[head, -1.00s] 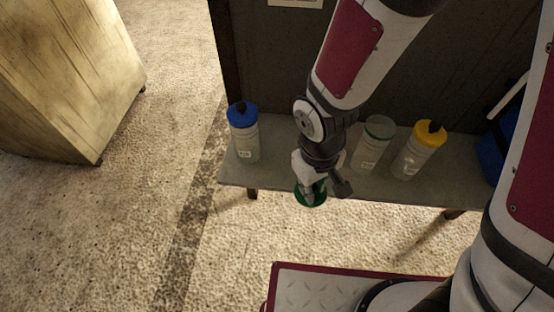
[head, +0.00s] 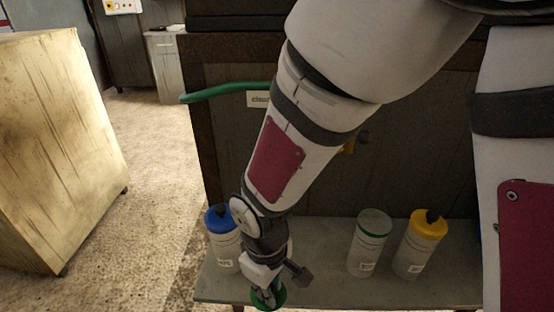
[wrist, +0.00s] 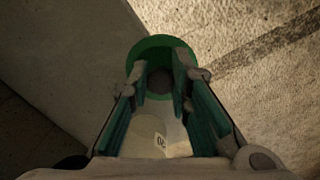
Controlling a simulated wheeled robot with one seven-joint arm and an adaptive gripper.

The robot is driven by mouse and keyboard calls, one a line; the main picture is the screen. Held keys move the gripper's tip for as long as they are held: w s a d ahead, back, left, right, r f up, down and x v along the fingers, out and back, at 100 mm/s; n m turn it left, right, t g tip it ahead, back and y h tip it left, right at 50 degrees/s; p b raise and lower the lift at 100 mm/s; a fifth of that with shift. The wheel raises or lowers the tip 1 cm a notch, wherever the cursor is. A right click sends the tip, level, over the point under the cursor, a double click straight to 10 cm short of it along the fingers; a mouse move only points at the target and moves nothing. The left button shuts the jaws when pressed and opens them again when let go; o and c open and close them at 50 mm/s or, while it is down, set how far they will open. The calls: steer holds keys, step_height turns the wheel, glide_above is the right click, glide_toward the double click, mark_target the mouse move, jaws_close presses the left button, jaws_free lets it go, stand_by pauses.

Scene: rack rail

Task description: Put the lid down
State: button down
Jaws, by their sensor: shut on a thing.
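My gripper (head: 266,292) is shut on a green lid (head: 268,300) and holds it at the front edge of the grey bench (head: 330,290). In the wrist view the lid's green rim (wrist: 150,47) shows beyond the fingertips (wrist: 160,75). Whether the lid touches the bench cannot be told. A pale bottle (head: 367,250) with a green ring and no raised cap stands upright to the right of my gripper. A bottle with a blue lid (head: 222,245) stands just behind and left of it. A bottle with a yellow lid (head: 423,245) stands farther right.
A dark panel (head: 420,150) rises behind the bench. A green hose-like bar (head: 225,91) sticks out at its left, near a small label. A worn wooden cabinet (head: 60,150) stands at the left. Bare bench top lies between my gripper and the green-ringed bottle.

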steer(key=w, duration=0.2)
steer(key=w+a, duration=0.1)
steer(key=w, duration=0.1)
steer(key=w+a, duration=0.1)
steer(key=w, duration=0.2)
steer(key=shift+w+a+f+b, duration=0.1)
steer(key=shift+a+f+b, duration=0.15)
steer(key=shift+f+b, duration=0.55)
steer(key=shift+f, duration=1.35)
steer(key=shift+f, duration=0.2)
steer(key=c, duration=1.5)
jaws_free()
steer(key=shift+o, duration=0.2)
steer(key=shift+r, duration=0.1)
step_height(320, 180, up, 12)
steer(key=p, duration=0.2)
steer(key=shift+s+a+p, duration=0.2)
steer(key=shift+p, duration=0.1)
